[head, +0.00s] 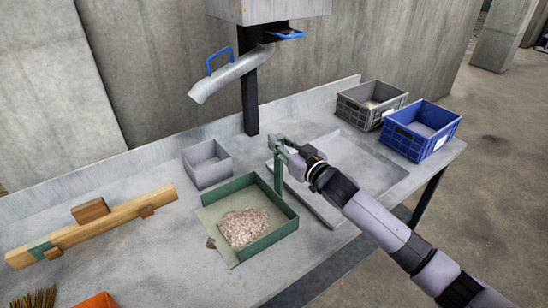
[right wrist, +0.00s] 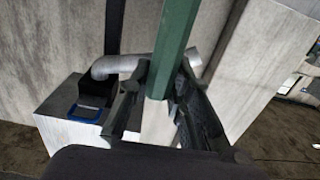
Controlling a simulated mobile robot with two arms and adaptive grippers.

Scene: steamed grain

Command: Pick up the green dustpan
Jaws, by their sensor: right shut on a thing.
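The green dustpan (head: 270,243) rests on or just above the grey table, with a pile of grain (head: 244,227) in its pan. Its green handle rises at the pan's right back side. My right gripper (head: 281,146) is shut on the upper part of this handle. In the right wrist view the green handle (right wrist: 174,45) runs between the two fingers (right wrist: 160,100). I cannot tell whether the pan touches the table. My left gripper is not in view.
A small grey box (head: 207,163) stands behind the dustpan. A wooden beam (head: 95,228) lies at left, an orange thing (head: 97,300) at the front edge. A grey crate (head: 345,107) and a blue crate (head: 413,146) stand at right. A metal chute (head: 228,77) hangs above.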

